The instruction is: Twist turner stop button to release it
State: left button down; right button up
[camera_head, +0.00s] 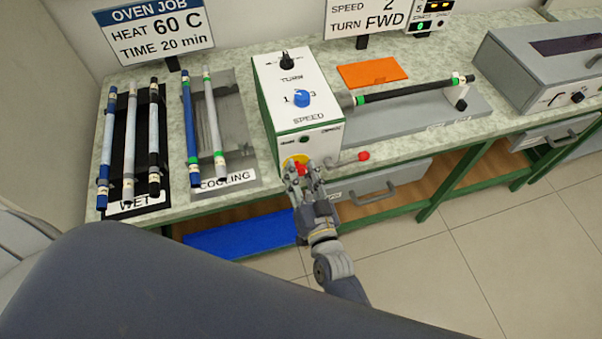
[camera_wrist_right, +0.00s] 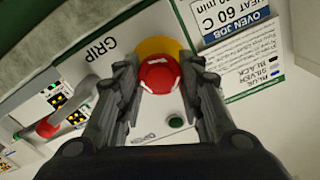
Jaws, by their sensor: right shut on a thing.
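The turner (camera_head: 312,105) is a white and green box on the bench, with a blue speed knob (camera_head: 301,98) and a black turn knob (camera_head: 286,61) on top. Its red stop button (camera_head: 301,169) sits on a yellow plate (camera_head: 288,161) low on the front face. My right gripper (camera_head: 302,174) is at the front face, with its fingers on either side of the button. In the right wrist view the round red button (camera_wrist_right: 158,74) lies between the two fingertips, which are shut on it. My left gripper is not in view.
A red-tipped lever (camera_head: 362,156) sticks out just right of the button. A dark rod (camera_head: 415,90) runs from the turner to a support. Rods lie on the wet rack (camera_head: 115,208) and cooling rack (camera_head: 240,150) at left. A drawer handle (camera_head: 375,195) is below the bench top.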

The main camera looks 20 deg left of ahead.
jog(key=shift+w+r+m, duration=0.2)
jog(key=shift+r+m, duration=0.1)
jog(key=o, duration=1.1)
jog(key=shift+a, duration=0.15)
jog(key=shift+w+f, duration=0.1)
jog(key=shift+f, duration=0.15)
jog(key=v, duration=1.2)
